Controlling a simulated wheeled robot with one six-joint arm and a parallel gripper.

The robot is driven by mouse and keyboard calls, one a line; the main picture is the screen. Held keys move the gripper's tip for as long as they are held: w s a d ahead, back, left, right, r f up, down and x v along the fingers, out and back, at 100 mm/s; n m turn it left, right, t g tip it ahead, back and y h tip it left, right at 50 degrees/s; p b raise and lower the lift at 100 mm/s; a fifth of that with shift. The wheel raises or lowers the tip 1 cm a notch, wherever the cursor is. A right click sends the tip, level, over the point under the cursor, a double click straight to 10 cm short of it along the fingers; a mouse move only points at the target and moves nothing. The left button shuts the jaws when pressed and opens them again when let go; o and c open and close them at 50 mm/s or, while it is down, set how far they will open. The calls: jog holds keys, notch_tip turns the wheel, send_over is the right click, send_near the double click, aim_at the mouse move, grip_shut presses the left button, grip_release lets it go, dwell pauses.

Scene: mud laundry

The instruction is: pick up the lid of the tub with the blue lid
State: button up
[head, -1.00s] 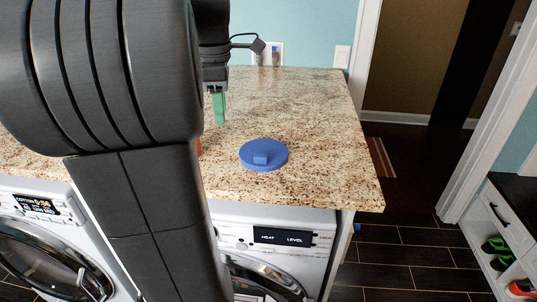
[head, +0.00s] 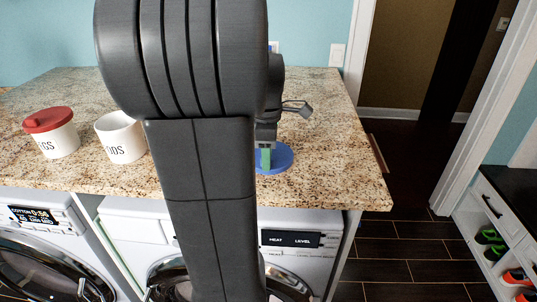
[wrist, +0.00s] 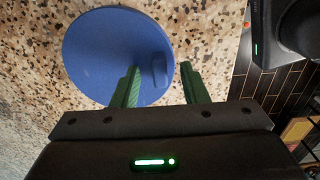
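The blue lid (head: 283,156) lies flat on the granite counter, partly hidden behind my arm and gripper. In the wrist view it is a blue disc (wrist: 105,55) with a raised block-shaped knob (wrist: 159,70) near its right edge. My gripper (head: 265,158) is above the lid, pointing down. In the wrist view its green fingers (wrist: 160,78) are apart and empty, with the knob appearing in the gap between them. I cannot tell whether the fingertips are level with the knob. An open white tub (head: 121,139), lettering ending in "ODS", stands left on the counter.
A white tub with a red lid (head: 50,133) stands further left on the counter (head: 335,130). Washing machines are below it. The counter's right edge is close to the lid, with dark floor beyond. A shoe cabinet (head: 492,215) stands at far right.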

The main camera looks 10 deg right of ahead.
jog(key=shift+f, duration=0.2)
grip_shut()
